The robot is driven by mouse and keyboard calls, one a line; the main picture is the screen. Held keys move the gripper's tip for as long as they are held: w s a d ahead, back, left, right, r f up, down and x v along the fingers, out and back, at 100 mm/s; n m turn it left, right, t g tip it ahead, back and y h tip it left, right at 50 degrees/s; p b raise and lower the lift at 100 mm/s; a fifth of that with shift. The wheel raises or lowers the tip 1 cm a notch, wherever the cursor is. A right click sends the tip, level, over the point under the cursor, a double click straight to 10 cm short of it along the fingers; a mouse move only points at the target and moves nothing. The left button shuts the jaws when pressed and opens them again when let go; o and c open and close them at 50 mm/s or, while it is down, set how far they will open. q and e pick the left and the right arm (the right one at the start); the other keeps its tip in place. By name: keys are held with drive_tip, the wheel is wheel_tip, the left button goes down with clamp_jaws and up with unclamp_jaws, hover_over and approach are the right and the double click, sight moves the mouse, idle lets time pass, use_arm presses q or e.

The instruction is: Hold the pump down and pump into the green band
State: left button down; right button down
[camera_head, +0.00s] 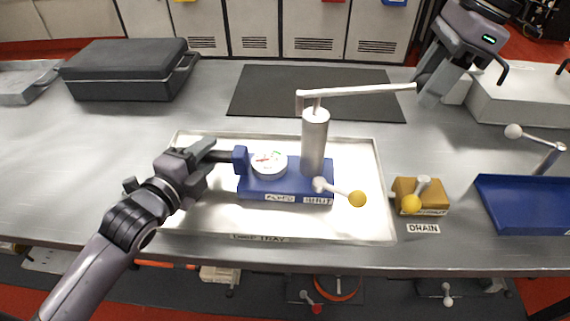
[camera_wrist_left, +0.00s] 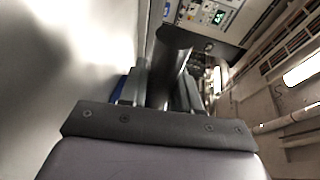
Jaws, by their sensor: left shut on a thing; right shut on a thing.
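The blue pump base (camera_head: 285,188) sits in the shallow drip tray (camera_head: 365,220). An upright grey cylinder (camera_head: 315,140) stands on it, with a long pale pump lever (camera_head: 360,91) reaching right, nearly level. The round white gauge (camera_head: 269,163) lies left of the cylinder; its green band is tiny and the needle reading is unclear. My left gripper (camera_head: 208,157) is shut on the dark bar at the base's left end; the left wrist view also shows this bar (camera_wrist_left: 171,65) between the fingers. My right gripper (camera_head: 418,90) is shut on the lever's end.
A brass drain block (camera_head: 432,188) with a yellow knob stands right of the tray. A blue tray (camera_head: 520,212) and a grey-knobbed lever (camera_head: 535,137) lie further right. A dark case (camera_head: 125,70) is at back left, a black mat (camera_head: 260,95) behind the pump.

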drive_tip(key=shift+s+d+f, duration=0.1)
drive_tip(key=shift+f, duration=1.85)
drive_tip(key=shift+d+x, duration=0.15)
drive_tip(key=shift+x, duration=0.8)
drive_tip(key=shift+d+x, duration=0.15)
drive_tip(key=shift+x, duration=0.85)
drive_tip(key=shift+f, duration=0.15)
drive_tip(key=shift+a+f, duration=0.15)
drive_tip(key=shift+f, duration=0.4)
drive_tip(key=shift+a+v, duration=0.15)
drive_tip(key=shift+v, duration=1)
drive_tip(key=shift+a+v, duration=0.1)
drive_tip(key=shift+v, duration=1.1)
drive_tip(key=shift+r, duration=0.1)
